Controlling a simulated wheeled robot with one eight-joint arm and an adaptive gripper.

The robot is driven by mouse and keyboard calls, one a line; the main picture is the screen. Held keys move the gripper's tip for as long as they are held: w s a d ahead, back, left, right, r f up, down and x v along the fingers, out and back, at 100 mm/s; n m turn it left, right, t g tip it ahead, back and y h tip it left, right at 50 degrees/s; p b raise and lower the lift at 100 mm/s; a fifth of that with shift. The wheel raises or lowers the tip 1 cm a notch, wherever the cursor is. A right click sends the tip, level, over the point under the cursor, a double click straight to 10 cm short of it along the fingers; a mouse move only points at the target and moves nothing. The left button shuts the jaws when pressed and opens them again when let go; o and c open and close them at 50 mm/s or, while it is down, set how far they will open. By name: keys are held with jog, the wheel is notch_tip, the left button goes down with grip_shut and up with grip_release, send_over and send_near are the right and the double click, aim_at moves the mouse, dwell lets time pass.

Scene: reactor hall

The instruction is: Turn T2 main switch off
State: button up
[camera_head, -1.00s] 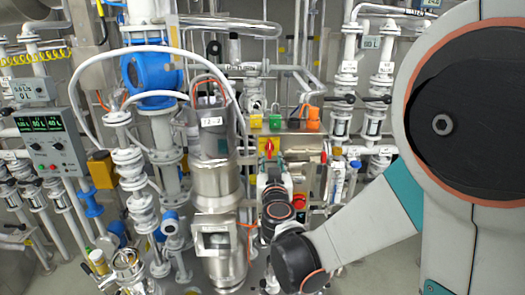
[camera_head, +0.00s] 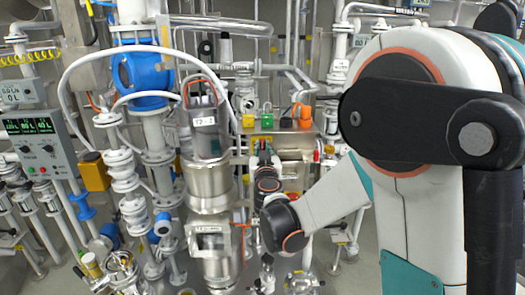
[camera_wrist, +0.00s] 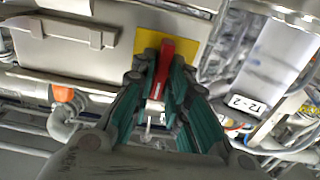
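The red switch handle (camera_wrist: 162,70) stands out from a yellow plate (camera_wrist: 192,27) on a grey metal box, in the wrist view. My gripper (camera_wrist: 162,72) has its teal fingers on both sides of the handle. The fingertips sit close against it with no clear gap, so it looks shut on the handle. The handle lies nearly along the line of the fingers, slightly tilted.
Padlocks, among them a green one (camera_head: 267,121) and an orange one (camera_head: 304,115), sit above the switch area. A metal vessel labelled T2-2 (camera_head: 205,140) stands just left of my wrist. A display box (camera_head: 36,145) is at far left. Pipes and valves crowd all around.

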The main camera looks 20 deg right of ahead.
jog(key=shift+n, duration=0.3)
grip_shut()
jog(key=n+b, duration=0.1)
jog(key=n, duration=0.4)
jog(key=n+b, duration=0.2)
jog(key=n, duration=0.4)
jog(key=n+b, duration=0.2)
jog(key=n, duration=0.4)
jog(key=shift+a+f, duration=0.3)
jog(key=shift+f, duration=0.05)
jog(key=shift+n, duration=0.3)
jog(key=o, duration=0.7)
grip_release()
